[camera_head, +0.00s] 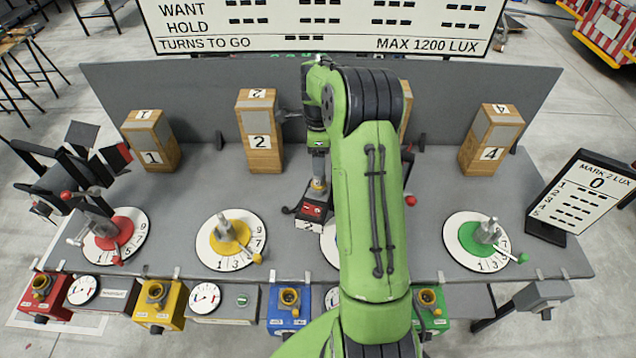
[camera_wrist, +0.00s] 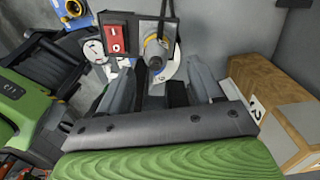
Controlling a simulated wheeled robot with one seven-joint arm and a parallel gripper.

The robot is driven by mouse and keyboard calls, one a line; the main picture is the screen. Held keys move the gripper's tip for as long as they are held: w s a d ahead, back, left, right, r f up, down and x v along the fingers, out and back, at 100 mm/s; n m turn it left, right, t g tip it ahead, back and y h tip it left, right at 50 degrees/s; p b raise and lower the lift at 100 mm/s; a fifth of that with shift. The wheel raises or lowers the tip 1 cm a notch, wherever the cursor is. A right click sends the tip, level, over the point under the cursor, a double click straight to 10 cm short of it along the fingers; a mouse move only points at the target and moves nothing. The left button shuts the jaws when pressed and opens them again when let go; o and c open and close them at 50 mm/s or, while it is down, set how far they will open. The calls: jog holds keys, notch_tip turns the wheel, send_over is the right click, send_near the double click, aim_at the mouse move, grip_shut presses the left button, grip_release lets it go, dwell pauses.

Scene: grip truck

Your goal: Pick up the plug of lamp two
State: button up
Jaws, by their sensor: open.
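A grey and yellow plug-like piece (camera_wrist: 155,48) stands on a dark box with a red switch (camera_wrist: 116,38). The box also shows in the head view (camera_head: 314,209), near the middle of the grey table. My gripper (camera_wrist: 162,72) is open, with one finger on each side of the piece's near end; I cannot tell whether they touch it. In the head view my gripper (camera_head: 318,165) points down just above the piece. The wooden post numbered 2 (camera_head: 259,142) stands just left of it.
Dials with yellow (camera_head: 230,234) and green (camera_head: 478,237) centres lie left and right of my arm. Socket boxes, one blue (camera_head: 289,305), line the front edge. A grey back panel (camera_head: 190,95) closes the rear. My arm hides part of the table's middle.

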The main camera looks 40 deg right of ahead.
aim_at(319, 180)
jog(key=f, duration=0.4)
jog(key=shift+s+a+f+b, duration=0.15)
jog(key=shift+s+f+b, duration=0.15)
jog(key=shift+s, duration=0.1)
jog(key=shift+w+f, duration=0.15)
grip_shut()
